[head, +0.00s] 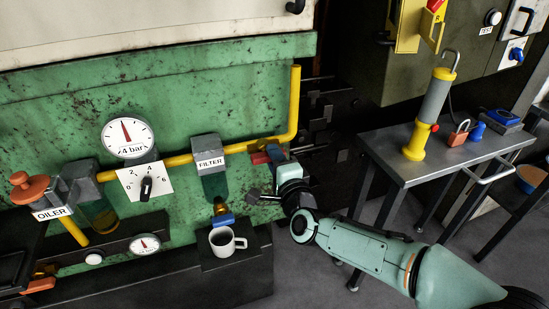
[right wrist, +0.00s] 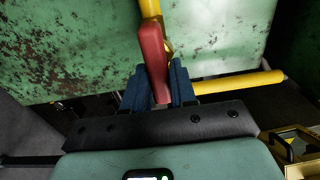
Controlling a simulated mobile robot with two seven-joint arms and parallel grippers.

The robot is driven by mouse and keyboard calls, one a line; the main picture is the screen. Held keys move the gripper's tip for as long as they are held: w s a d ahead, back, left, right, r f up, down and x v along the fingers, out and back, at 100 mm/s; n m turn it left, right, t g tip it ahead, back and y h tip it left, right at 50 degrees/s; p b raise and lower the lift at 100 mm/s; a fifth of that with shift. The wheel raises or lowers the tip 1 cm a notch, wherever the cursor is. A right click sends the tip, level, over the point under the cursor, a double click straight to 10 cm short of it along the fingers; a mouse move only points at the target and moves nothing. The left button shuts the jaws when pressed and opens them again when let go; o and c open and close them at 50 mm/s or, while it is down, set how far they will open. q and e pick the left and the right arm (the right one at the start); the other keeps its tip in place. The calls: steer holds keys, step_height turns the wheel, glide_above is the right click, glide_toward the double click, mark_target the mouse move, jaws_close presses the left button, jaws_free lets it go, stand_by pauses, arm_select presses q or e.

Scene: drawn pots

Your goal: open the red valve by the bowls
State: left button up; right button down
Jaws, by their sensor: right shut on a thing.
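The red valve handle (head: 259,158) sits on the yellow pipe just right of the filter, in front of the green machine. In the right wrist view the red handle (right wrist: 152,60) is a long bar between the blue fingers. My right gripper (head: 274,154) is shut on it; its fingers also show in the wrist view (right wrist: 158,90). The filter (head: 209,160) and the oiler (head: 97,208) carry the bowls. The gripper hides part of the handle and its pivot. My left gripper is not in view.
A white mug (head: 226,243) stands on a dark block below the filter. A gauge (head: 127,136) and a numbered dial (head: 146,186) are to the left. The yellow pipe (head: 294,105) rises beside the handle. A grey table (head: 390,150) with several objects stands at the right.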

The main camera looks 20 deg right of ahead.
steer(key=c, duration=1)
jaws_free()
arm_select(q)
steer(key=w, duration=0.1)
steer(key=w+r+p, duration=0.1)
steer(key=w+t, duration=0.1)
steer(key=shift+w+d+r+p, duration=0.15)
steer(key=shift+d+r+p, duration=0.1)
steer(key=shift+p, duration=0.1)
arm_select(e)
steer(key=s, duration=1.3)
steer(key=shift+s+d, duration=0.2)
steer(key=shift+d, duration=0.1)
